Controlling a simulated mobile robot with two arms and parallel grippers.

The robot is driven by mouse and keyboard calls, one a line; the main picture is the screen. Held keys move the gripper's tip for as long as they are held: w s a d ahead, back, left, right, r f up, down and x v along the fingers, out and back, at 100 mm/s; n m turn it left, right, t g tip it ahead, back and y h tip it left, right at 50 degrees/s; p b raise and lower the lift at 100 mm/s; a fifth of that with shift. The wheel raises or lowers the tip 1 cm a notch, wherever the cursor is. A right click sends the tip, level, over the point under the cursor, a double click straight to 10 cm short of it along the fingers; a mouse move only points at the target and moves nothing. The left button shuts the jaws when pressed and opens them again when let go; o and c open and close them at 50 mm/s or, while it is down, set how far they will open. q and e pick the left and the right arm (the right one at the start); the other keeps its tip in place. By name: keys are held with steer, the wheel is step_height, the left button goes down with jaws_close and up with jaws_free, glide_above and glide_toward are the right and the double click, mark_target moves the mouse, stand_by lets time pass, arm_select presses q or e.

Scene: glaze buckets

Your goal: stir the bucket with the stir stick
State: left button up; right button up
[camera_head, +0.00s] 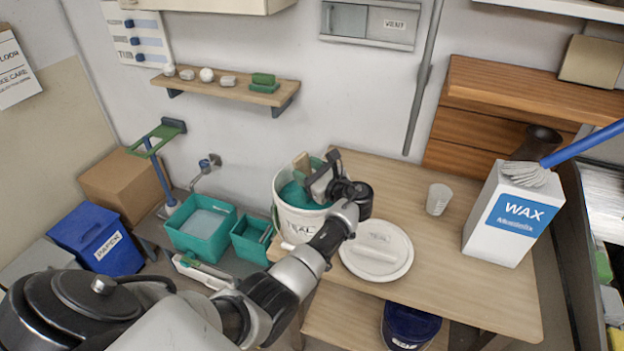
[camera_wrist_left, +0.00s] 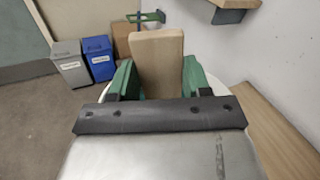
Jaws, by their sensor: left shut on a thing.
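The white bucket (camera_head: 297,221) with a "TEAL" label stands at the left end of the wooden table and holds teal glaze (camera_head: 293,194). The wooden stir stick (camera_head: 301,162) shows at the bucket's mouth. My left gripper (camera_head: 318,172) is over the bucket, shut on the stick. In the left wrist view the stick (camera_wrist_left: 156,62) stands between the green finger pads of my left gripper (camera_wrist_left: 155,80). The bucket's white rim (camera_wrist_left: 236,90) shows behind the gripper. The stick's lower end is hidden, so its depth in the glaze cannot be told. My right gripper is not in view.
A round white lid (camera_head: 385,268) lies right of the bucket. A clear cup (camera_head: 438,199) and a white "WAX" box (camera_head: 510,214) stand farther right on the table (camera_head: 440,275). Teal tubs (camera_head: 200,227) sit lower left. A wall shelf (camera_head: 225,84) is above.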

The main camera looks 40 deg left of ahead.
arm_select(q)
steer(key=shift+s+r+p, duration=0.25)
steer(key=shift+r+p, duration=0.1)
steer(key=shift+r, duration=0.7)
step_height(320, 180, up, 13)
steer(key=s+a, duration=0.1)
steer(key=s, duration=0.1)
steer(key=shift+s, duration=0.2)
steer(key=shift+a, duration=0.1)
steer(key=shift+r, duration=2.5)
